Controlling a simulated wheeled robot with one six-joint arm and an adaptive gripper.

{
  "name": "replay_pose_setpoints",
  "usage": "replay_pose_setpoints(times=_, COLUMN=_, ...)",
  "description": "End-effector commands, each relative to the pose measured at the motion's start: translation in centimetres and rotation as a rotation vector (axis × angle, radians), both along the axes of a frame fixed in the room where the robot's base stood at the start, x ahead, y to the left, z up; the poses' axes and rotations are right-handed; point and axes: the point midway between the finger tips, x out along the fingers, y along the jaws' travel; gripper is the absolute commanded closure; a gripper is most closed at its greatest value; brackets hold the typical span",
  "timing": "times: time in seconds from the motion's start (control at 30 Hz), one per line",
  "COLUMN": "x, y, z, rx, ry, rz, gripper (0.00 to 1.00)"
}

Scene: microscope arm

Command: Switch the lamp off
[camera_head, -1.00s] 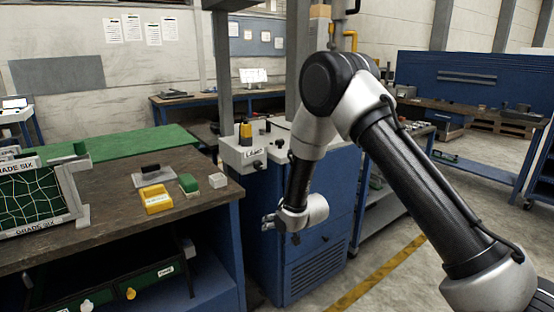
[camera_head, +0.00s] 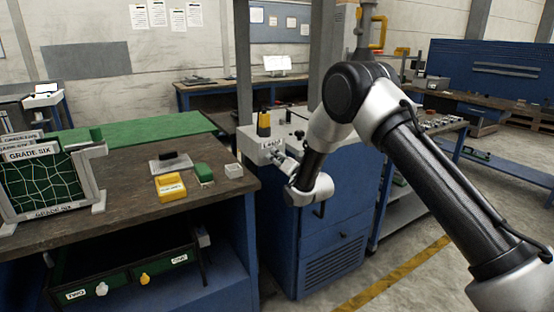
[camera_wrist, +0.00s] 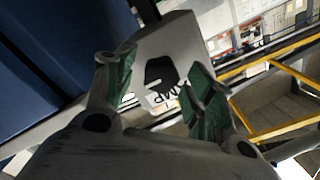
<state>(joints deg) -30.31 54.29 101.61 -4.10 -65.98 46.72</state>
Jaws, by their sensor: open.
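A pale box with a LAMP label (camera_head: 254,146) sits at the near left corner of the blue cabinet. In the wrist view the box (camera_wrist: 180,42) fills the upper middle, with a black switch-like part (camera_wrist: 160,73) on its face above the upside-down label. My gripper (camera_head: 277,156) is open at the box's front, just below the label. In the wrist view its green-padded fingers (camera_wrist: 160,88) are spread to either side of the black part, with nothing between them gripped. I cannot tell whether they touch the box. The lamp itself is not identifiable.
The blue cabinet (camera_head: 335,245) stands behind my gripper. Floor with a yellow line (camera_head: 400,272) is open at right.

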Motion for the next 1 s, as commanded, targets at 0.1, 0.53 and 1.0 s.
replay_pose_setpoints(times=0.1, x=0.79, y=0.55, z=0.04, rx=0.001, ry=-0.001, rz=0.0, gripper=0.46)
replay_pose_setpoints(times=0.53, x=1.0, y=0.68, z=0.02, rx=-0.001, ry=-0.001, rz=0.0, gripper=0.71)
replay_pose_setpoints(times=1.0, x=0.98, y=0.65, z=0.01, rx=-0.036, ry=-0.023, rz=-0.001, gripper=0.92)
